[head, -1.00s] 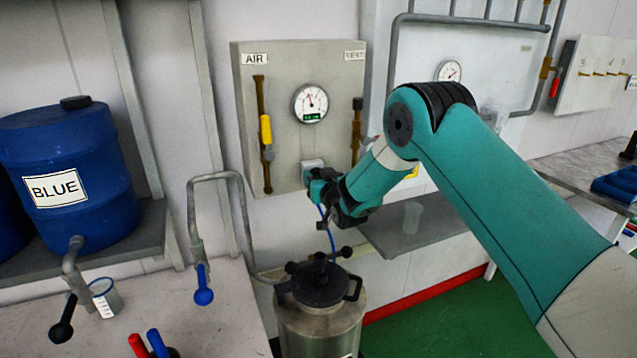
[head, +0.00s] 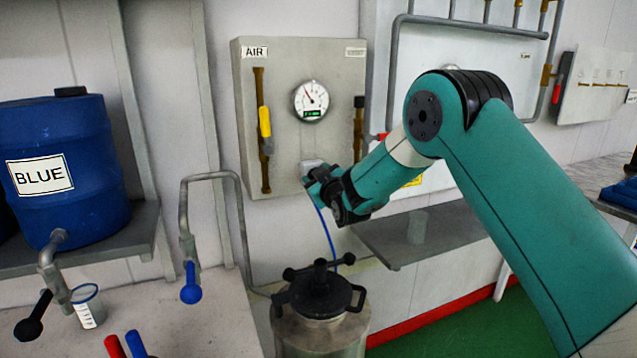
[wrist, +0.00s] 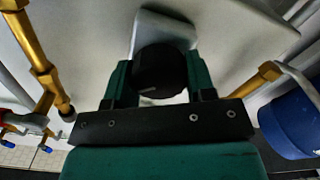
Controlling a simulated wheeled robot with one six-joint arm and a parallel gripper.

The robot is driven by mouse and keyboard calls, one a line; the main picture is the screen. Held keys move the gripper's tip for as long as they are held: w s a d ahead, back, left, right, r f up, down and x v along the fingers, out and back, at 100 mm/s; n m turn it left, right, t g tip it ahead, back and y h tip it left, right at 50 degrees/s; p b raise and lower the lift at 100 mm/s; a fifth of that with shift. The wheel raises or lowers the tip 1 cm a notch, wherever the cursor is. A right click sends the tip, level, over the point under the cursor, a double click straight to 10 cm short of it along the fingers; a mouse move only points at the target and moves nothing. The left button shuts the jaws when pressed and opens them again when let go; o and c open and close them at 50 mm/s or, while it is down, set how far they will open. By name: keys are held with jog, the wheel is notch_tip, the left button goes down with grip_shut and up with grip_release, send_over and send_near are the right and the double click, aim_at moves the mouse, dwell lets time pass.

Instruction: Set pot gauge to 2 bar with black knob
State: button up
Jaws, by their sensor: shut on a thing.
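The black knob (wrist: 160,72) shows in the wrist view, on a grey block at the panel. My gripper (wrist: 158,80) is shut on it, one green finger on each side. In the head view my gripper (head: 316,180) is at the lower part of the grey panel (head: 283,170), and it hides the knob. The round white gauge (head: 311,101) is above it on the panel. Its needle points up and to the left. A green display sits low on its face, too small to read.
A lever with a yellow handle (head: 264,122) is left of the gauge, under the AIR label (head: 254,51). The lidded metal pot (head: 320,315) stands below the panel. A blue hose (head: 327,230) hangs below my gripper. A blue drum (head: 68,165) is at the left.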

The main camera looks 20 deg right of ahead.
dwell(0.3)
jog(key=o, duration=0.9)
jog(key=shift+o, duration=0.2)
jog(key=shift+s, duration=0.15)
jog(key=s+d+b, duration=0.2)
jog(key=s+b, duration=0.3)
jog(key=s, duration=1.2)
jog(key=shift+d, duration=0.15)
